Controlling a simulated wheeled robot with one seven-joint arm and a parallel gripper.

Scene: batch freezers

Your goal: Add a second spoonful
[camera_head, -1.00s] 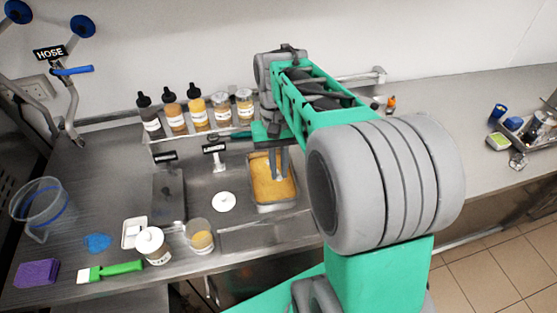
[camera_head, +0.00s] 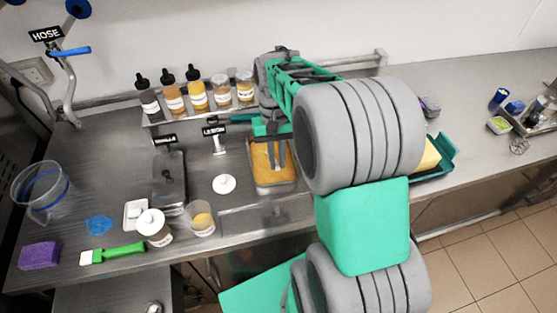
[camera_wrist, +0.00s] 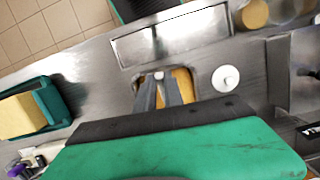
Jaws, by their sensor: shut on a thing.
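My gripper (camera_head: 281,156) points down over a steel pan (camera_head: 274,187) of tan-orange contents (camera_head: 262,166). In the wrist view, the grey fingers (camera_wrist: 161,90) reach over the same contents (camera_wrist: 184,82). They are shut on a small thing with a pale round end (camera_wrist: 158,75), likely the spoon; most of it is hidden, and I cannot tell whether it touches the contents. A clear cup with tan contents (camera_head: 201,218) stands left of the pan, next to a white-lidded jar (camera_head: 153,227). A white disc (camera_head: 224,184) lies between cup and pan; it also shows in the wrist view (camera_wrist: 226,78).
Several labelled bottles and jars (camera_head: 198,96) stand on a rack behind. A steel lidded container (camera_head: 169,183), a green-handled brush (camera_head: 118,253), a purple sponge (camera_head: 39,255) and a clear pitcher (camera_head: 42,192) are at left. A green tray with a yellow block (camera_head: 429,155) is at right.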

